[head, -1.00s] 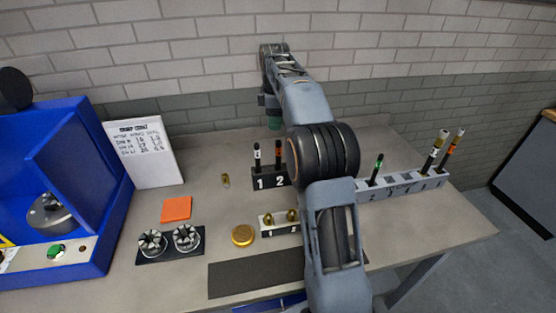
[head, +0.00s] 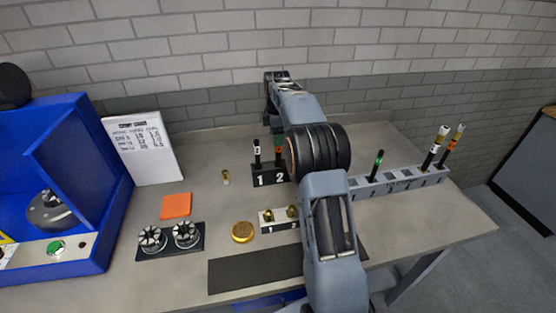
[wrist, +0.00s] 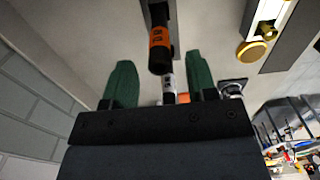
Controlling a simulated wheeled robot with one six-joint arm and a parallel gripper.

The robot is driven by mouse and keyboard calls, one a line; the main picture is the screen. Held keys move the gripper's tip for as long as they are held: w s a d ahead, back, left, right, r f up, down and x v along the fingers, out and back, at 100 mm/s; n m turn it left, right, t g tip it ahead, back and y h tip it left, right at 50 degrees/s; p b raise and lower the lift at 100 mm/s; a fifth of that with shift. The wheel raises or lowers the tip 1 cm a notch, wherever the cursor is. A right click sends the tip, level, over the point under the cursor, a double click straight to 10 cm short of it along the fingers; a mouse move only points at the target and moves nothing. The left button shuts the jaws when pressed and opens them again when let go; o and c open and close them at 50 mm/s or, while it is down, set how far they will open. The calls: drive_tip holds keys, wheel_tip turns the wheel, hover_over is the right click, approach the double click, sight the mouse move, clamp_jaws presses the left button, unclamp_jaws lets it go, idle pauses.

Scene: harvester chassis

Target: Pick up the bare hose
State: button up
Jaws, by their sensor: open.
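Two upright black hoses stand in a black rack (head: 258,178) marked 1 and 2. The slot 1 hose (head: 257,153) has a white label, and the slot 2 hose (head: 279,153) has an orange band. I cannot tell for certain which is the bare hose. My gripper (wrist: 160,82) is open and empty, with green fingers. In the wrist view, the orange-banded hose (wrist: 159,48) shows in line with the finger gap, and the white-labelled hose (wrist: 168,84) shows beyond it. In the head view my arm hides most of the gripper, which is behind the rack near slot 2.
A long grey rack (head: 400,182) at right holds several banded hoses. A small brass fitting (head: 226,178), orange square (head: 176,205), gold disc (head: 242,232), white fitting holder (head: 270,226) and two round chucks (head: 170,238) lie in front. A blue machine (head: 85,180) stands left.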

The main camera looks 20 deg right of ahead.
sight(278, 159)
drive_tip(key=f, duration=0.5)
drive_tip(key=shift+d+p, duration=0.25)
drive_tip(key=shift+p, duration=0.15)
drive_tip(key=shift+c, duration=0.5)
clamp_jaws()
